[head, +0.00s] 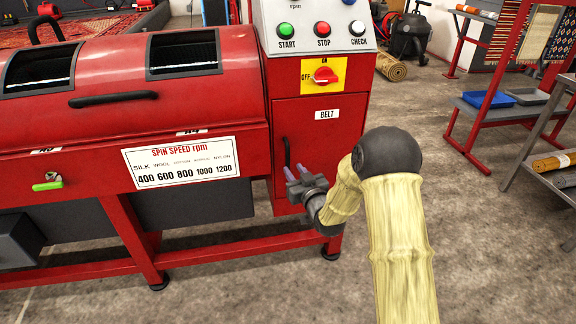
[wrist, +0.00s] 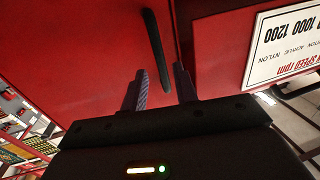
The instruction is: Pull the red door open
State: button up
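The red door (head: 320,140) is the panel marked BELT on the right end of the red machine; it looks shut. Its black upright handle (head: 287,155) is near the door's left edge. My gripper (head: 296,173) is in front of the door at the handle's lower part. In the wrist view the door (wrist: 80,50) fills the upper left. The handle (wrist: 155,45) runs down between the two spread fingers (wrist: 160,72), which are open. I cannot tell whether they touch it.
A red switch on a yellow plate (head: 321,75) and the button panel (head: 315,25) are above the door. A spin speed sign (head: 182,162) is to the left. A black vacuum (head: 408,38) and rolled rug (head: 390,67) stand behind. Floor (head: 480,230) at right is clear before the racks.

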aim_at(288, 162)
jog(key=b+x, duration=0.1)
jog(key=x, duration=0.4)
jog(key=shift+w+a, duration=0.15)
jog(key=shift+w, duration=0.15)
jog(key=shift+c, duration=0.4)
grip_shut()
